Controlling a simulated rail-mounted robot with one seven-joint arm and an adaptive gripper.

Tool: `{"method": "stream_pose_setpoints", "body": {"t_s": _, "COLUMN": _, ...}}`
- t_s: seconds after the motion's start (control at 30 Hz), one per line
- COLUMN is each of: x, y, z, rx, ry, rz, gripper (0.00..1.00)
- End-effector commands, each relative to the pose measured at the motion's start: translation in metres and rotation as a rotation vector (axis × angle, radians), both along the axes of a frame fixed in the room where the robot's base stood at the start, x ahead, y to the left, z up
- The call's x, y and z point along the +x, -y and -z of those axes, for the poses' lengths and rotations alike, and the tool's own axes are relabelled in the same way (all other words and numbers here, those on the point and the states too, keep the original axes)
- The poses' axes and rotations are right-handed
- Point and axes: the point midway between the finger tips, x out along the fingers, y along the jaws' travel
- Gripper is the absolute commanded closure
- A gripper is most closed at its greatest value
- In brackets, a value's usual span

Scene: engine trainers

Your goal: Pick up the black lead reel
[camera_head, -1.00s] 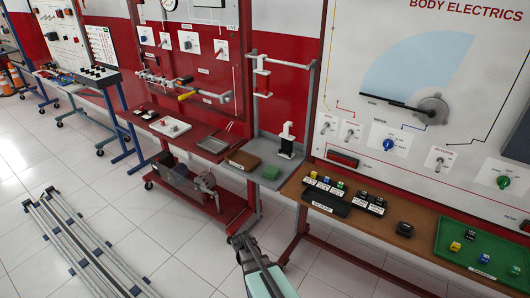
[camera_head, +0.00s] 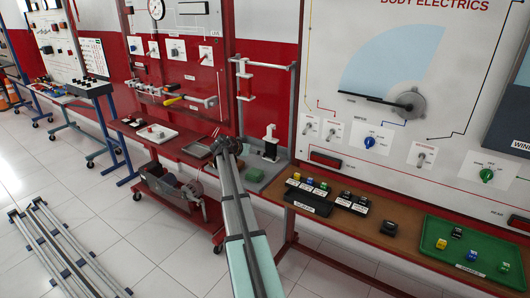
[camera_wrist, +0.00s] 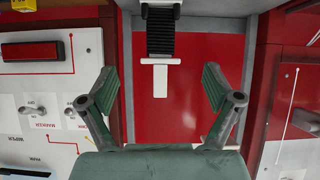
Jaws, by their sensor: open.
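Several small coloured pieces sit in a green tray (camera_head: 428,246) on the brown bench at the right in the head view. One is a small black piece (camera_head: 457,232), which looks like the black lead reel, though it is too small to be sure. It is behind a yellow piece (camera_head: 441,243), with a blue one (camera_head: 472,255) to the front right. My gripper (camera_head: 228,146) is well to the left of the tray, over the grey bench. In the wrist view my gripper (camera_wrist: 160,82) is open and empty, facing a red panel. No reel is recognisable there.
More black pieces stand on the brown bench (camera_head: 412,236), including a lone one (camera_head: 388,228). A white-labelled rack (camera_head: 308,201) is at its left. The white body electrics board (camera_head: 390,60) rises behind. A grey bench with a clamp stand (camera_head: 270,143) is near my gripper.

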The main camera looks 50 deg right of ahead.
Motion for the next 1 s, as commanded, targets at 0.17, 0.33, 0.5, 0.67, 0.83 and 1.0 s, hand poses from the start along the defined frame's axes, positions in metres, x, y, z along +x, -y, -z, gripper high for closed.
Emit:
{"method": "stream_pose_setpoints", "body": {"t_s": 0.17, "x": 0.003, "y": 0.022, "z": -0.018, "rx": -0.037, "ry": 0.049, "rz": 0.030, "gripper": 0.10}}
{"method": "stream_pose_setpoints", "body": {"t_s": 0.33, "x": 0.005, "y": 0.046, "z": -0.006, "rx": -0.037, "ry": 0.047, "rz": 0.032, "gripper": 0.10}}
{"method": "stream_pose_setpoints", "body": {"t_s": 0.5, "x": 0.009, "y": 0.076, "z": 0.010, "rx": -0.036, "ry": 0.045, "rz": 0.031, "gripper": 0.10}}
{"method": "stream_pose_setpoints", "body": {"t_s": 0.67, "x": 0.011, "y": 0.101, "z": 0.025, "rx": -0.036, "ry": 0.045, "rz": 0.029, "gripper": 0.10}}
{"method": "stream_pose_setpoints", "body": {"t_s": 0.83, "x": 0.012, "y": 0.118, "z": 0.035, "rx": -0.036, "ry": 0.046, "rz": 0.030, "gripper": 0.10}}
{"method": "stream_pose_setpoints", "body": {"t_s": 1.0, "x": 0.012, "y": 0.123, "z": 0.039, "rx": -0.036, "ry": 0.047, "rz": 0.028, "gripper": 0.10}}
